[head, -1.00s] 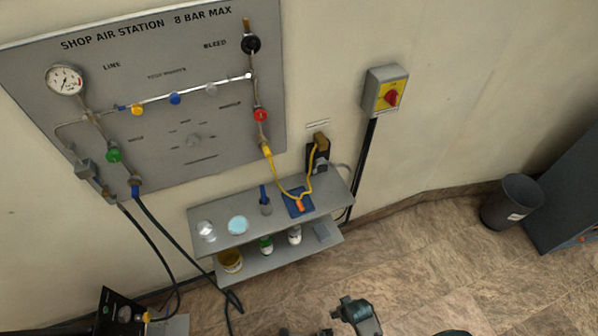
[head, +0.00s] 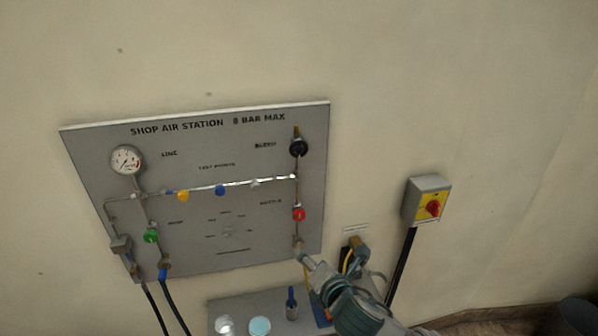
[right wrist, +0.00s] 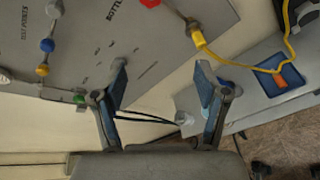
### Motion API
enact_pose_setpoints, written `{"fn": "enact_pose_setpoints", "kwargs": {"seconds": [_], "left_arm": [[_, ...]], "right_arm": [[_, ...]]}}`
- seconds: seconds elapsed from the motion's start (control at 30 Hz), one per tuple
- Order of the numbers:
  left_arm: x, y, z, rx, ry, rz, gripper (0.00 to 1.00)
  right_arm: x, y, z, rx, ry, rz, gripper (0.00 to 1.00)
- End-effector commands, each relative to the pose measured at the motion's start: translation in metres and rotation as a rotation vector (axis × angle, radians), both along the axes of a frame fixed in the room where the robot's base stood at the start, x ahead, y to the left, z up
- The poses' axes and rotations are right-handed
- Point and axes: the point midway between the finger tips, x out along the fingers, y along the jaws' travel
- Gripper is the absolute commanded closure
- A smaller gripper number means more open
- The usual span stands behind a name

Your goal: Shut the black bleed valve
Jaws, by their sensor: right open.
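My right gripper (head: 322,268) is below the red knob, near the panel's lower right corner, well below the black valve. In the right wrist view its two fingers (right wrist: 160,80) are apart with nothing held between them. The black valve does not show there. My left gripper is not in view.
A pressure gauge (head: 126,160) and a green knob (head: 151,236) are on the panel's left side. A shelf (head: 245,307) with small containers is below the panel. A yellow switch box (head: 427,200) is on the wall to the right. The wall above the panel is clear.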

Motion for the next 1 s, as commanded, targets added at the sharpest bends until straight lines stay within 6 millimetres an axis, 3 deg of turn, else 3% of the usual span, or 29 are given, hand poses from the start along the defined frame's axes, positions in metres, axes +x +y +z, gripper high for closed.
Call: {"fn": "enact_pose_setpoints", "kwargs": {"seconds": [0.03,0.2,0.4,0.5,0.67,0.77,1.0], "left_arm": [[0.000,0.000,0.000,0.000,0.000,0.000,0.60],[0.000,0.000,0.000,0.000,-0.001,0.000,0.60],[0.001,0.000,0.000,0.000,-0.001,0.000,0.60],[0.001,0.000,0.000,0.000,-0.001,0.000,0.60],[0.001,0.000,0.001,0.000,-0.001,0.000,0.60],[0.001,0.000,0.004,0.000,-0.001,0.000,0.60],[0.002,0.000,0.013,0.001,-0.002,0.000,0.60]], "right_arm": [[0.004,0.001,0.029,-0.111,-0.091,0.026,0.27],[0.006,0.003,0.110,-0.514,-0.354,0.086,0.27],[0.002,-0.005,0.177,-0.858,-0.539,0.077,0.27],[0.000,-0.008,0.193,-0.943,-0.577,0.069,0.27],[0.006,-0.007,0.199,-0.980,-0.592,0.066,0.27],[0.020,-0.004,0.199,-0.977,-0.589,0.067,0.27],[0.073,0.008,0.200,-0.976,-0.587,0.065,0.27]]}}
